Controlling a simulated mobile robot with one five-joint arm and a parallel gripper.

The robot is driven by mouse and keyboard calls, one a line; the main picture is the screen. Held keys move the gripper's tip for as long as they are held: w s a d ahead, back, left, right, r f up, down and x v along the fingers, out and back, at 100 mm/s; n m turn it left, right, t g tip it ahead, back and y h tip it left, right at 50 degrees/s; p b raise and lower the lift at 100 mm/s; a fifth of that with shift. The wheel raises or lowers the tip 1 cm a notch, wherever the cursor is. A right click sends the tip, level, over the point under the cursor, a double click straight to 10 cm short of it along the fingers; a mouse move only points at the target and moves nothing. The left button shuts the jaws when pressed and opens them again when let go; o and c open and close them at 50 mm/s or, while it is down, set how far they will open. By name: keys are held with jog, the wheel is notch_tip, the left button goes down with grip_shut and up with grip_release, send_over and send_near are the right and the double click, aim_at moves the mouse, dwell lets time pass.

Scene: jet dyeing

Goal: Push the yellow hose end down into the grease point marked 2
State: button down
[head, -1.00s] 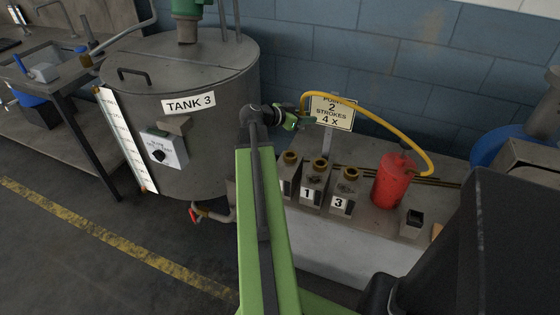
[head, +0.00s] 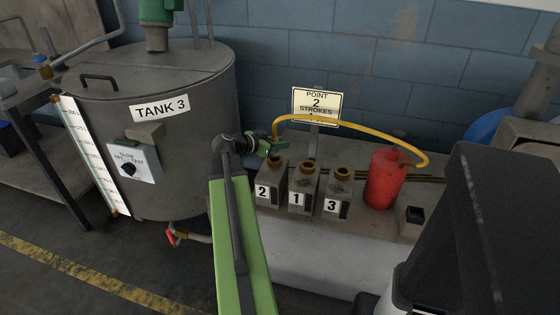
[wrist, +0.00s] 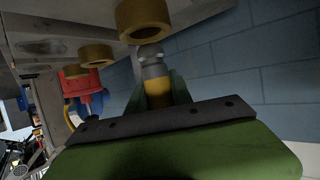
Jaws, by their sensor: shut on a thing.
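The grease point marked 2 (head: 268,186) is a grey block with a brass collar, leftmost in its row. My gripper (head: 273,147) is just above its collar. In the wrist view, my gripper (wrist: 156,88) is shut on the yellow hose end (wrist: 155,72), which has a grey metal tip. The tip is close to a brass collar (wrist: 143,18); I cannot tell whether they touch. The yellow hose (head: 345,124) arches right to the red canister (head: 384,180). In the head view my gripper hides most of the hose end.
Blocks marked 1 (head: 303,188) and 3 (head: 338,192) stand close to the right. A sign (head: 316,105) reading point 2 stands behind. Tank 3 (head: 150,140) is to the left, and a blue block wall (head: 400,75) is behind.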

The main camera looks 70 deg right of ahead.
notch_tip(320, 180, down, 4)
jog(key=b, duration=0.4)
jog(key=shift+r, duration=0.25)
jog(key=shift+f, duration=0.2)
jog(key=c, duration=1.1)
grip_release()
jog(key=shift+c, duration=0.2)
jog(key=shift+r, duration=0.1)
jog(key=shift+a+r+p, duration=0.15)
jog(key=shift+r+p, duration=0.15)
jog(key=shift+p, duration=0.15)
jog(key=p+v, duration=0.4)
jog(key=v, duration=0.7)
jog(key=shift+w+a, duration=0.2)
jog(key=shift+a, duration=0.05)
